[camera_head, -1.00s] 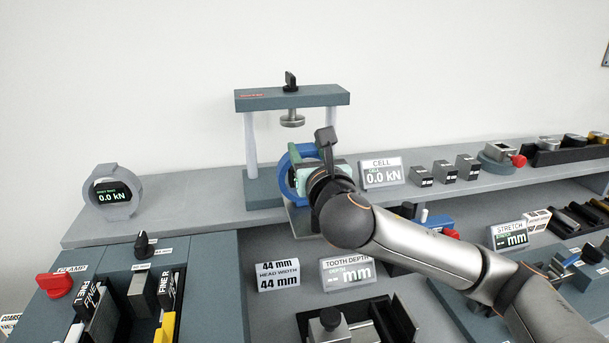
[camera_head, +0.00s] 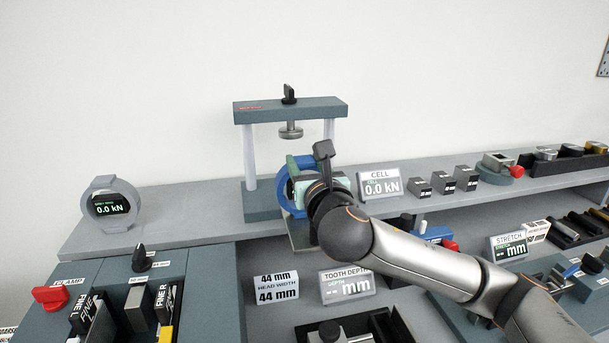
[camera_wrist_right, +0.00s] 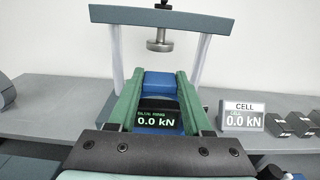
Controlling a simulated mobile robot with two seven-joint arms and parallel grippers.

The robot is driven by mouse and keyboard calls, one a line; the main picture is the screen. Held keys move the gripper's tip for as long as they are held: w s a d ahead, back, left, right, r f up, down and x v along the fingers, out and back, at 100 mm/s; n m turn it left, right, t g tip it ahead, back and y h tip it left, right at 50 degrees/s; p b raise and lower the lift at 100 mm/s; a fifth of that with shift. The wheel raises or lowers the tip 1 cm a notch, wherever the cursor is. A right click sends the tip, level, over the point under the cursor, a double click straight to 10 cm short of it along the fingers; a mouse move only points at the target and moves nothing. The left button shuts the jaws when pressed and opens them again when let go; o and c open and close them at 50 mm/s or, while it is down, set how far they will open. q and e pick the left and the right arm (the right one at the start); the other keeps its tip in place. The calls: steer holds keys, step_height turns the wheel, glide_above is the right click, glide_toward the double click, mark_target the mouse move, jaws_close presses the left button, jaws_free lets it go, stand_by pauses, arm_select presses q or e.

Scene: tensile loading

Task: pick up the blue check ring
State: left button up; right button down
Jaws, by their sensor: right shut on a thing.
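The blue check ring (camera_head: 287,205) stands upright in front of the press frame on the shelf, partly hidden behind my right gripper in the head view. In the right wrist view the blue check ring (camera_wrist_right: 158,82) is between the green fingers, with a dark display reading 0.0 kN. My right gripper (camera_wrist_right: 158,100) is shut on the ring, a finger on each side. It also shows in the head view (camera_head: 297,180). I cannot tell whether the ring touches the shelf. My left gripper is not in view.
The press frame (camera_head: 290,106) stands behind the ring, its round platen above. A grey ring gauge (camera_head: 103,216) stands at the shelf's left. The CELL display (camera_head: 380,185) and several small weights are to the right. Clamp fixtures (camera_head: 160,290) fill the front left.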

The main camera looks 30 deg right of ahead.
steer(key=shift+a, duration=0.1)
steer(key=shift+r, duration=0.25)
arm_select(q)
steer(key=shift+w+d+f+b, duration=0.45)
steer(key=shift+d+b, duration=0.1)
steer(key=shift+b, duration=0.45)
arm_select(e)
steer(key=s+r, duration=1.2)
steer(key=s, duration=0.2)
steer(key=shift+d+r, duration=0.25)
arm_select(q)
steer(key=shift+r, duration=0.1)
arm_select(e)
steer(key=shift+w, duration=0.15)
